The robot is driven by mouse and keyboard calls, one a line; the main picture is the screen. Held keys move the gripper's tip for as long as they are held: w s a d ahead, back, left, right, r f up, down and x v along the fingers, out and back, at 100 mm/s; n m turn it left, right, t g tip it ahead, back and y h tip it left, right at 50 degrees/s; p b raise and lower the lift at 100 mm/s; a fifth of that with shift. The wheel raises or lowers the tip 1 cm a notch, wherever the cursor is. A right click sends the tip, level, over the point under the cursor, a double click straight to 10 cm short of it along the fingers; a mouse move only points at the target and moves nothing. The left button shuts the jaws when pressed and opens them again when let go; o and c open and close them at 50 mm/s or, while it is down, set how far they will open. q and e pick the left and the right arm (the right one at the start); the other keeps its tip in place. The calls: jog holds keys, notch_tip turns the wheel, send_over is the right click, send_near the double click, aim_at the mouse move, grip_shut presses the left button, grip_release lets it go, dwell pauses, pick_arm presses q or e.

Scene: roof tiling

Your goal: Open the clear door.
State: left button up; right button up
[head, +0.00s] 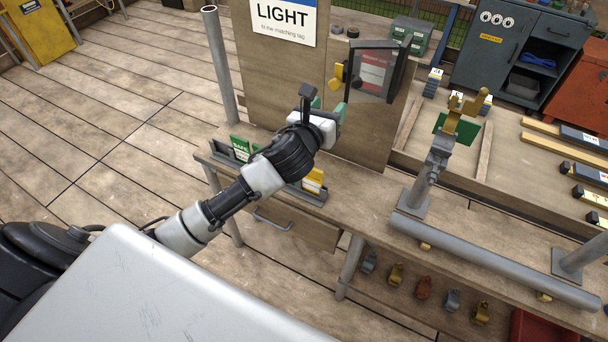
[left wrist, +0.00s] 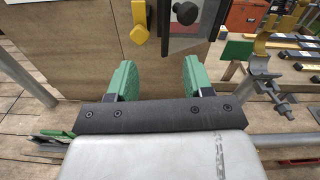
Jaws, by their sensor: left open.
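The clear door (head: 379,72) is a see-through pane in a dark frame, mounted on an upright wooden board. A red and white item shows behind the pane. In the left wrist view the lower part of the door (left wrist: 190,40) is at the top, with a round black knob (left wrist: 186,13) on it. A yellow lever-like piece (head: 337,77) is on the board just left of the door. My left gripper (head: 331,106) is open and empty, below and left of the door. Its green finger pads (left wrist: 157,78) point at the board, apart from the knob. My right gripper is not in view.
A "LIGHT" sign (head: 287,20) is on the board (head: 262,85). Green and yellow cards stand in a rack on the bench (head: 345,205) beneath my arm. A clamp stand (head: 431,170) and a grey pipe (head: 497,262) are to the right.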

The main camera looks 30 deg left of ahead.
pick_arm(q)
jog(key=s+a+f+n+g, duration=0.1)
jog(key=f+n, duration=0.3)
jog(key=f, duration=0.7)
jog(key=s+a+f+n+g+b, duration=0.1)
jog(key=a+f+n+g, duration=0.2)
jog(key=f, duration=0.8)
jog(key=shift+a+n+g+y, duration=0.2)
jog(key=shift+n+g+y, duration=0.15)
jog(key=shift+n, duration=0.65)
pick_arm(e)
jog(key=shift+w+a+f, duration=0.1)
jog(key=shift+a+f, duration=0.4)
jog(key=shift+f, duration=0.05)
